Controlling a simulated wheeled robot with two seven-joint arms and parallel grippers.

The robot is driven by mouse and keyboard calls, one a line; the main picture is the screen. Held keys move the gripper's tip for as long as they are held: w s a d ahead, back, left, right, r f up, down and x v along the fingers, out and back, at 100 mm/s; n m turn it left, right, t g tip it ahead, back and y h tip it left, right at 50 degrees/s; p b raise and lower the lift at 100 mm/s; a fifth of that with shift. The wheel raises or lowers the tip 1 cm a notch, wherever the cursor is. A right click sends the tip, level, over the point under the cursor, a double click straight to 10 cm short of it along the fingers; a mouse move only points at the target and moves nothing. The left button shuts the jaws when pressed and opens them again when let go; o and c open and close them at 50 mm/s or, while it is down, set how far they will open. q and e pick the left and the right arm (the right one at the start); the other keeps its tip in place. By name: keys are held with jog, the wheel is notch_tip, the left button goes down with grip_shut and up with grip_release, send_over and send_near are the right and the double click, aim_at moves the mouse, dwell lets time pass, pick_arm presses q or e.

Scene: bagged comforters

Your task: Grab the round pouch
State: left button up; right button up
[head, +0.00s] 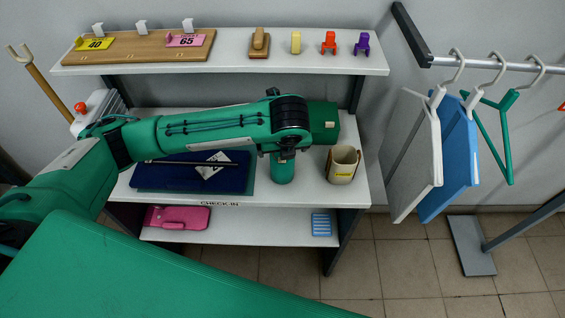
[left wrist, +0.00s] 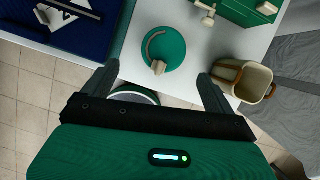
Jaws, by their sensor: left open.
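In the left wrist view the round pouch (left wrist: 176,44) is a green disc with a curved tan strap and toggle on the white tabletop. My left gripper (left wrist: 157,80) is open, its two dark fingers spread apart. The pouch lies beyond the fingertips, between their lines, and nothing is held. In the head view a green rounded body (head: 283,170), which seems to be the pouch, stands under the end of my left arm. The arm covers part of it, and my fingers cannot be made out there. My right gripper is not in view.
A beige cup-like holder (head: 342,166) stands close to the right; a green case (head: 325,112) is behind. A navy case (head: 190,176) lies to the left on the check-in table. An upper shelf (head: 225,62) runs behind. Hanging bags (head: 458,165) are farther right.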

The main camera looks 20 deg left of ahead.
aim_at(282, 165)
pick_arm(q)
jog(key=x, duration=0.3)
jog(key=shift+w+f, duration=0.1)
jog(key=shift+f, duration=0.1)
jog(key=shift+w+f+p, duration=0.2)
jog(key=shift+f+p, duration=0.2)
jog(key=shift+p, duration=0.25)
jog(key=p+x, duration=0.1)
jog(key=x, duration=0.2)
jog(key=shift+w+f+p, duration=0.15)
jog(key=shift+f+p, duration=0.15)
jog(key=shift+p, duration=0.05)
jog(key=shift+w+f, duration=0.15)
jog(key=shift+f, duration=0.3)
jog(key=c, duration=1.1)
